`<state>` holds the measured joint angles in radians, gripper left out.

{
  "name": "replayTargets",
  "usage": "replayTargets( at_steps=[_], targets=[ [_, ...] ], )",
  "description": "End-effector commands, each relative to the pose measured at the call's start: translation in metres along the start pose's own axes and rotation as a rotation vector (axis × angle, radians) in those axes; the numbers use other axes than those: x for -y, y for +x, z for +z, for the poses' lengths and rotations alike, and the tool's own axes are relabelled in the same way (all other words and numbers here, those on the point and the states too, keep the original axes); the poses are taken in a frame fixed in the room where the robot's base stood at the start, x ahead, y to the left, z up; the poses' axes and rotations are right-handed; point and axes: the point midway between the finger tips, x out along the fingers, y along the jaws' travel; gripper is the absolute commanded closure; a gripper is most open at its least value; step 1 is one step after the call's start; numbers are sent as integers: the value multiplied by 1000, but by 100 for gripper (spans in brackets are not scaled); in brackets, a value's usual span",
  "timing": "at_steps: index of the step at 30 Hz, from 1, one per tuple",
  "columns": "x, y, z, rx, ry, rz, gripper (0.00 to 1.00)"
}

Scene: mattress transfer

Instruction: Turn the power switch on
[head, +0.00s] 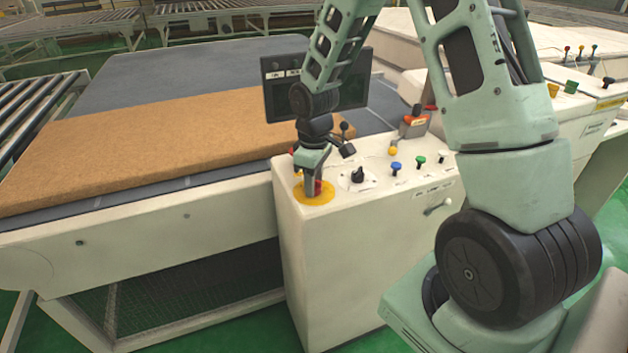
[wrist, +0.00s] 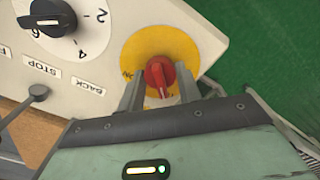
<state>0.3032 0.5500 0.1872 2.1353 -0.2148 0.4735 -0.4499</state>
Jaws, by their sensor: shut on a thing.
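The power switch is a red rotary knob (wrist: 160,74) on a yellow round plate (wrist: 180,44) at the corner of a white control panel. In the head view the yellow plate (head: 314,199) sits at the panel's front left corner, and the red knob (head: 318,187) is partly hidden by my gripper. My gripper (head: 312,182) reaches down onto the knob from above. In the wrist view my gripper's two fingers (wrist: 160,86) stand on either side of the knob, shut on it. The knob's grip bar points toward the bottom of the wrist view, slightly tilted.
A black dial (wrist: 48,14) with a numbered white scale lies beside the switch. Blue (head: 396,167), green (head: 420,161) and yellow buttons line the panel. A black monitor (head: 345,90) stands behind my gripper. A brown mattress (head: 130,140) lies on the conveyor at left.

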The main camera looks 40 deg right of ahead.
Motion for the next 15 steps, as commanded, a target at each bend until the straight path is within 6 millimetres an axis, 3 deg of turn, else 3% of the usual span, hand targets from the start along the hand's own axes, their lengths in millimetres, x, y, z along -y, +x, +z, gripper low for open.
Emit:
replayTargets(
  at_steps=[8, 15],
  targets=[
    [0, 0, 0, 0, 99, 1, 88],
    [0, -1, 0, 0, 290, 1, 88]
  ],
)
